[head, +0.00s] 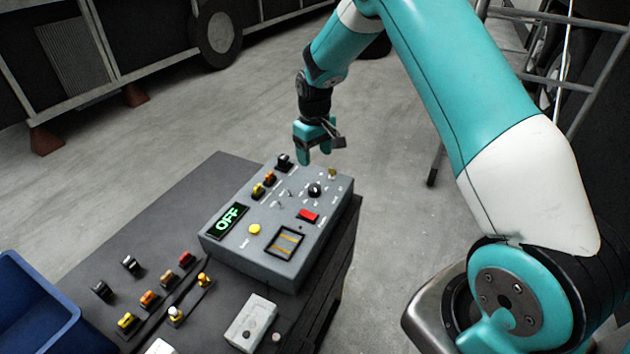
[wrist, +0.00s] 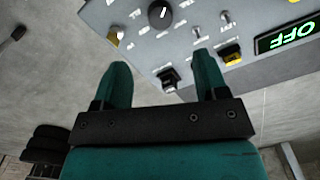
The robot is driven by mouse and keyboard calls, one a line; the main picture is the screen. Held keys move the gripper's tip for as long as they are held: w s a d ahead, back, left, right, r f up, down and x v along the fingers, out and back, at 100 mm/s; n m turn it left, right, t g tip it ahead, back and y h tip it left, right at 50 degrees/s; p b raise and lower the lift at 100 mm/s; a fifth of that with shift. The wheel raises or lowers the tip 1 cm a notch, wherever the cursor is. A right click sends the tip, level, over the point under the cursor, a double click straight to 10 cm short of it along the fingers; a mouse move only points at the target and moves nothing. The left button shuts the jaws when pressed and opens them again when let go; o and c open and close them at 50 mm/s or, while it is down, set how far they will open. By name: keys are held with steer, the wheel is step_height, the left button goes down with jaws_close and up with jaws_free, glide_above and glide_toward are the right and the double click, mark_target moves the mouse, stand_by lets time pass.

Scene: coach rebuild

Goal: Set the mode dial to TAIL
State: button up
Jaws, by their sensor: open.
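The mode dial is a round black knob (head: 315,190) with a pale pointer mark, on the right part of the grey control box (head: 262,262). In the wrist view the dial (wrist: 160,14) is at the top centre, beyond my fingertips. Its printed labels are too small to read. The box's green display (head: 230,218) reads OFF. My gripper (head: 316,146) is open and empty, above and behind the box's far edge, apart from the dial. In the wrist view its two teal fingers (wrist: 160,78) point toward the box.
The box carries a black-capped connector (head: 284,162), orange and yellow connectors (head: 264,184), small toggles, a red switch (head: 308,215) and a yellow button (head: 254,229). Loose connectors lie on the dark bench (head: 150,222) at left, near a blue bin (head: 35,310). Open floor surrounds the bench.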

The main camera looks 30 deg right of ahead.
mark_target(314, 187)
step_height(314, 187, down, 11)
steer(key=p, duration=0.3)
steer(key=shift+f, duration=0.15)
steer(key=c, duration=0.9)
